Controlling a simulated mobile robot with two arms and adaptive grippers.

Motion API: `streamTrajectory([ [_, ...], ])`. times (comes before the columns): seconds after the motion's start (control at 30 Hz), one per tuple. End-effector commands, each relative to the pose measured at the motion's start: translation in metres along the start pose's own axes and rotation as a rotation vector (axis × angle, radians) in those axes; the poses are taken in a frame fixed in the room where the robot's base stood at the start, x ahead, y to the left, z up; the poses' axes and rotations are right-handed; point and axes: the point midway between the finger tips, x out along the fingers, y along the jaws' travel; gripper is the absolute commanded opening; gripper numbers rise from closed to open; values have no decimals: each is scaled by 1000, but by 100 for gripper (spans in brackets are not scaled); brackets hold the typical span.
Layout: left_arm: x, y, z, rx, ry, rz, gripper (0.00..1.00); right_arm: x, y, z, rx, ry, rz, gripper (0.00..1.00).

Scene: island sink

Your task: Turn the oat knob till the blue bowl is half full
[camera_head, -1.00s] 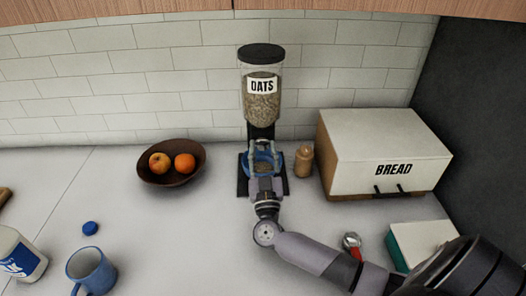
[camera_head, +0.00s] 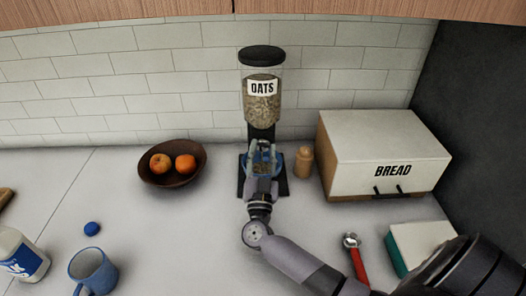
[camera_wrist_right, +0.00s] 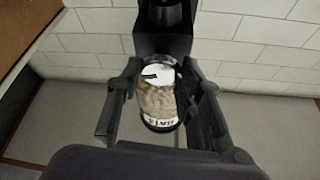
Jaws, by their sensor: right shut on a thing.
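The oat dispenser (camera_head: 263,100) stands upright against the back wall, with a black lid, an OATS label and oats in its clear canister. The blue bowl (camera_head: 248,164) sits at its foot, mostly hidden by my right gripper, so its fill level cannot be told. My right gripper (camera_head: 263,147) is at the dispenser's front, above the bowl, shut on the oat knob. In the right wrist view, its fingers (camera_wrist_right: 160,70) stand on either side of a pale round face with a dark bar, which seems to be the knob (camera_wrist_right: 157,72). My left gripper is out of view.
A brown fruit bowl (camera_head: 172,179) stands left of the dispenser. A small tan jar (camera_head: 303,161) and the bread box (camera_head: 384,150) are to the right. A blue mug (camera_head: 93,270), blue cap (camera_head: 92,228) and white bottle (camera_head: 20,256) are front left. The counter between is clear.

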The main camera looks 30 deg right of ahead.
Motion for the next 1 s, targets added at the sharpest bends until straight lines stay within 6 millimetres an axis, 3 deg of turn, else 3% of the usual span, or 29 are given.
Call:
streamTrajectory([
  [0.6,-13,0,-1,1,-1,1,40,0,-4,-2,509,0,213,6],
  [1.0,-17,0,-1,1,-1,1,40,1,-5,-2,674,1,280,6],
])
